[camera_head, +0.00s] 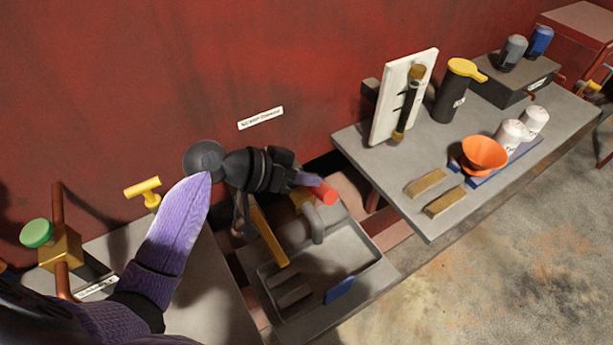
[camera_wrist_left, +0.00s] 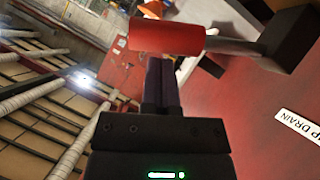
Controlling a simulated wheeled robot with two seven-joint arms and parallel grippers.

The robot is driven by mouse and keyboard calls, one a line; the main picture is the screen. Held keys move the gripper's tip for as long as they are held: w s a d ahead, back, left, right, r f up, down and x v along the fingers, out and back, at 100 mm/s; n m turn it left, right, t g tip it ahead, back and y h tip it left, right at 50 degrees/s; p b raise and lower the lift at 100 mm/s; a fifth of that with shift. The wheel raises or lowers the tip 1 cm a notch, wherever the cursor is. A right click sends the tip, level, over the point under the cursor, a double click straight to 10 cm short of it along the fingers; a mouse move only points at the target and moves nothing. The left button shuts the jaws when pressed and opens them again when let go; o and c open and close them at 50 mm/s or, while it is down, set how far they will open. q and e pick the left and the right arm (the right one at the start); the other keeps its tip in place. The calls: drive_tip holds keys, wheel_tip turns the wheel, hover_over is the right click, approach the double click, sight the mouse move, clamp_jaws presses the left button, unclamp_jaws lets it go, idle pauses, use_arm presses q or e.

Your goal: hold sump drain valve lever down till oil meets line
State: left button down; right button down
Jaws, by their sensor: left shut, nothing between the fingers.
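The red grip (camera_head: 325,192) of the sump drain lever shows just past my left gripper (camera_head: 308,180). The gripper is shut with nothing held, its purple fingers pointing at the grip. In the left wrist view the red grip (camera_wrist_left: 165,37) lies across the fingertips (camera_wrist_left: 160,65), touching or very close. A grey rod (camera_wrist_left: 230,46) joins it to a dark block (camera_wrist_left: 288,40). A grey spout (camera_head: 314,226) hangs below, over a grey tray (camera_head: 372,258). A white board (camera_head: 388,107) with a dark sight tube (camera_head: 408,98) stands on the right bench; its line is not readable. My right gripper is not in view.
The wall label (camera_head: 261,118) is above my wrist. A yellow bar (camera_head: 268,235) and a blue block (camera_head: 339,290) are at the tray. The right bench (camera_head: 400,205) holds an orange funnel (camera_head: 484,155), an oil can (camera_head: 455,95) and white canisters. A yellow T-handle (camera_head: 143,188) stands left.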

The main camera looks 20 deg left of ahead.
use_arm(q)
drive_tip(key=f+m+y, duration=0.1)
drive_tip(key=s+d+f+m+t+y, duration=0.1)
drive_tip(key=f, duration=0.1)
drive_tip(key=s+d+f+m+t+y, duration=0.1)
drive_tip(key=f, duration=0.1)
drive_tip(key=shift+d+p, duration=0.15)
drive_tip(key=shift+p, duration=0.2)
drive_tip(key=shift+s+f, duration=0.1)
drive_tip(key=shift+f, duration=0.1)
idle(7.0)
